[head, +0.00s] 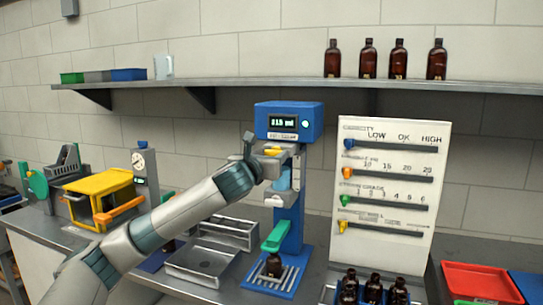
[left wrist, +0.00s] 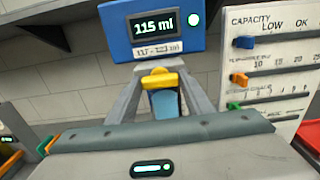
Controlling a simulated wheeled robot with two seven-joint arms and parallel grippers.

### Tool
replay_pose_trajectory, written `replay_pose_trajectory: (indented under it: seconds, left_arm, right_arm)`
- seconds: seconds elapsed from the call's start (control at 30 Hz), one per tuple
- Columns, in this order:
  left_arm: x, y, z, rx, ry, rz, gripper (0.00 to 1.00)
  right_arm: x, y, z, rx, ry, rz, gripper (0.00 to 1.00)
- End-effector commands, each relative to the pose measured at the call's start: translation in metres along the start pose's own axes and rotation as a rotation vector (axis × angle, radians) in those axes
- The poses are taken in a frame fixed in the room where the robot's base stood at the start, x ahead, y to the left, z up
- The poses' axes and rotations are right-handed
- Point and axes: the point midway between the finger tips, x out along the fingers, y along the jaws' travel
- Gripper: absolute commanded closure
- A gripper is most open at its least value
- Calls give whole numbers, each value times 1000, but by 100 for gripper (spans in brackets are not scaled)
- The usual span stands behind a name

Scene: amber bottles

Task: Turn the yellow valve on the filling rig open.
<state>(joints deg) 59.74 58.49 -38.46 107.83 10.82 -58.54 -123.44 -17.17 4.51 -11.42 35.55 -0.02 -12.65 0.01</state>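The filling rig (head: 290,118) is a blue stand with a lit display, reading 115 ml in the left wrist view (left wrist: 160,24). Its yellow valve (head: 271,152) sits just under the display head; it also shows in the left wrist view (left wrist: 160,80), its bar lying roughly crosswise. My left gripper (head: 283,172) is at the rig, and in the left wrist view its two grey fingers (left wrist: 160,92) stand apart, one on each side of the valve. I cannot tell whether they touch it. My right gripper is not in view.
A dark bottle (head: 273,265) stands on the rig's base below a green lever (head: 275,236). A slider panel (head: 390,205) stands close on the right, with several bottles in front. Metal trays (head: 203,265) lie left of the base. A shelf (head: 300,83) runs above.

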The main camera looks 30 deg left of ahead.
Motion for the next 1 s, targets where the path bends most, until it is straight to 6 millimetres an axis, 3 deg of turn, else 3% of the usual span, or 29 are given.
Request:
replay_pose_trajectory:
  seconds: [0.47,1.0]
  left_arm:
    - [0,0,0,-70,2,0,76]
    - [0,1,1,-480,2,1,76]
  right_arm:
    - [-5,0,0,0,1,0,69]
    - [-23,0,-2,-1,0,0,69]
